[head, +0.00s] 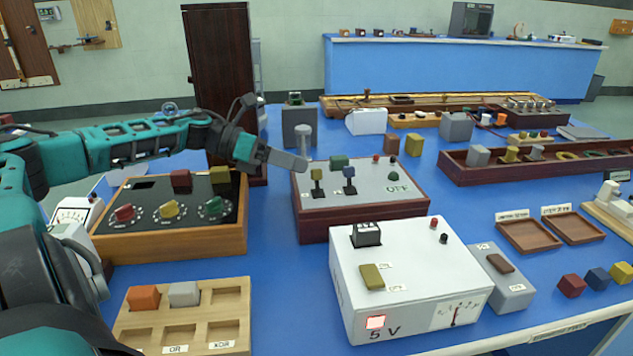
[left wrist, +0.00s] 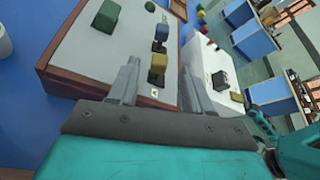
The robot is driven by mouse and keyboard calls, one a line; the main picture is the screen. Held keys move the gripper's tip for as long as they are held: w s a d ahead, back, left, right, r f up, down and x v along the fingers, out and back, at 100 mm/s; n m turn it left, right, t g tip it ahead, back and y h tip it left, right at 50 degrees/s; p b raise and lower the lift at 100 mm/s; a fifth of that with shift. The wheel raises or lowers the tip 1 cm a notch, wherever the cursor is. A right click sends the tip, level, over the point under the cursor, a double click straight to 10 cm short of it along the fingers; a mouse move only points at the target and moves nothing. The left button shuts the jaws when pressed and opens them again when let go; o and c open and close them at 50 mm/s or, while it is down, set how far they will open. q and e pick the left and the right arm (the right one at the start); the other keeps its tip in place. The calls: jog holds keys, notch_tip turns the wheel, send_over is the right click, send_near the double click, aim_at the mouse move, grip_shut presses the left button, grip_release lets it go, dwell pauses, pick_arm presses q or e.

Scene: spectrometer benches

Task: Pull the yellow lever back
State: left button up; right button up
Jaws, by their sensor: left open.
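The yellow lever (head: 317,176) stands on the sloped grey top of a dark red wooden box (head: 365,219), left of a blue lever (head: 349,175). My left gripper (head: 301,163) reaches in from the left, just beside and above the yellow lever. In the left wrist view the yellow lever (left wrist: 157,67) appears between the two open fingertips, with the blue lever (left wrist: 161,36) beyond it. Whether the fingers touch the yellow lever, I cannot tell. Nothing is held. My right gripper is out of view.
A green block (head: 339,162) sits behind the levers. A black panel with coloured knobs (head: 170,208) stands to the left. A white 5 V box (head: 405,270) stands in front. Blue bench surface (head: 285,290) is free in front.

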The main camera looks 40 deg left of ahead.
aim_at(316, 170)
pick_arm(q)
jog(key=shift+w+d+f, duration=0.15)
jog(key=shift+w+d, duration=0.05)
jog(key=shift+x, duration=2.25)
grip_shut()
